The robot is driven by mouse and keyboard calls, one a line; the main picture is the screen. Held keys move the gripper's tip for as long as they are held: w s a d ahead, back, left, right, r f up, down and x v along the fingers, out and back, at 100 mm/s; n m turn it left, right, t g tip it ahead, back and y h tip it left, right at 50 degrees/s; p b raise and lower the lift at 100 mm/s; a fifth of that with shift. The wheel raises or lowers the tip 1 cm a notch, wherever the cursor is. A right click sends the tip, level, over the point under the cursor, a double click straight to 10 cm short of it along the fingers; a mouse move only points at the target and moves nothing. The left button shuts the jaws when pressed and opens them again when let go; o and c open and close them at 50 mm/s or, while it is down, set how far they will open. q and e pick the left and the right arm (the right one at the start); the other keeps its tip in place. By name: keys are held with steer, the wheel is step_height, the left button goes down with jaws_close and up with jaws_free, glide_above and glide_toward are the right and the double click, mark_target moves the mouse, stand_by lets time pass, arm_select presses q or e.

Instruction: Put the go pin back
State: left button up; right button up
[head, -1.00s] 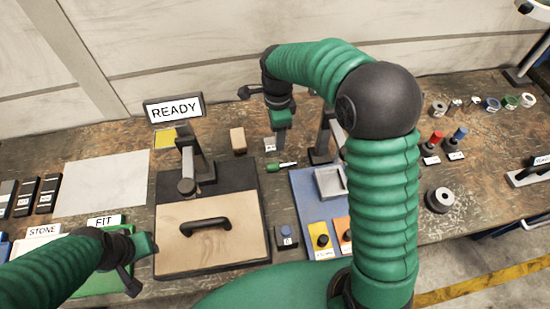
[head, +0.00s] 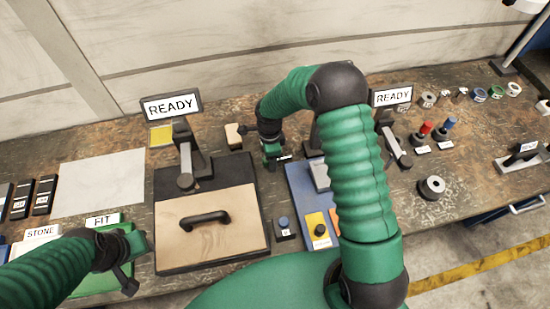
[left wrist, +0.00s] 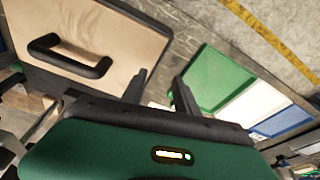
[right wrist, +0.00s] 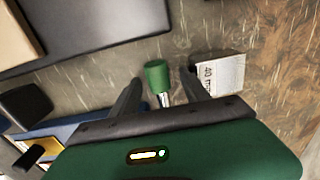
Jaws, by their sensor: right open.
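The go pin (right wrist: 157,78) has a green handle and a thin metal shaft. In the right wrist view it lies on the bench between the fingers of my right gripper (right wrist: 158,94), which are apart, with gaps on both sides of the handle. In the head view my right gripper (head: 272,157) is low over the bench and hides most of the pin. My left gripper (head: 143,252) hovers near the green FIT tray (head: 100,282); its fingers (left wrist: 162,92) are apart with nothing between them in the left wrist view.
A white label block marked 40 (right wrist: 218,75) lies right beside the right fingers. A wooden board with a black handle (head: 212,252) is left of the gripper, and a blue tray (head: 297,190) is in front. A wood block (head: 233,135) and READY signs (head: 171,106) stand behind.

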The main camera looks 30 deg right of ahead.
steer(key=shift+a, duration=0.65)
steer(key=shift+c, duration=1.9)
steer(key=shift+d+f, duration=0.1)
steer(key=shift+d, duration=0.65)
jaws_close()
arm_select(q)
steer(key=shift+a, duration=0.2)
arm_select(e)
steer(key=shift+a, duration=0.15)
